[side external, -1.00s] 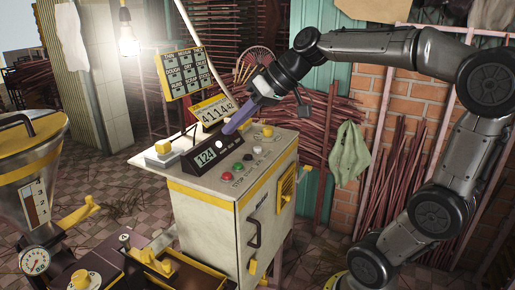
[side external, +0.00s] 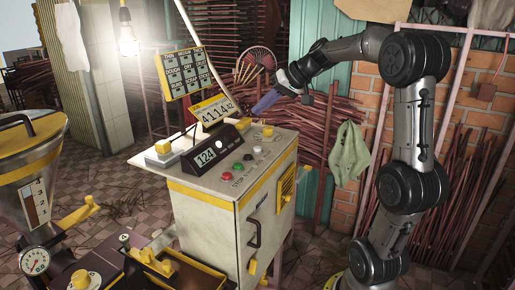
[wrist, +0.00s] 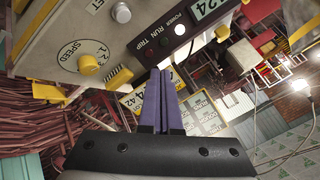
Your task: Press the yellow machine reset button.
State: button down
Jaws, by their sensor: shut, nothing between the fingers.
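The console (side external: 205,187) has several coloured buttons on its sloping top. A yellow block-shaped button (side external: 163,146) sits on a white box at its left end. A yellow knob (side external: 268,131) is at its back right; in the wrist view the yellow knob (wrist: 88,65) is beside a "SPEED" label. Which yellow control is the reset button cannot be read. My gripper (side external: 256,110) has purple fingers and is behind and above the console's back right corner, apart from the controls. In the wrist view my gripper (wrist: 160,74) is shut and empty.
A menu board (side external: 183,72) hangs above. Bundles of dark red sticks (side external: 335,135) stand behind. A yellow hopper (side external: 30,150) is at left.

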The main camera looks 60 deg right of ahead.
send_over(261, 153)
jog(key=shift+d+f, duration=0.15)
jog(key=shift+f, duration=4.25)
jog(key=shift+w, duration=0.1)
jog(key=shift+f, duration=0.4)
jog(key=shift+f, duration=0.55)
jog(key=shift+r, duration=0.95)
jog(key=shift+r, duration=0.1)
jog(key=shift+r, duration=2.45)
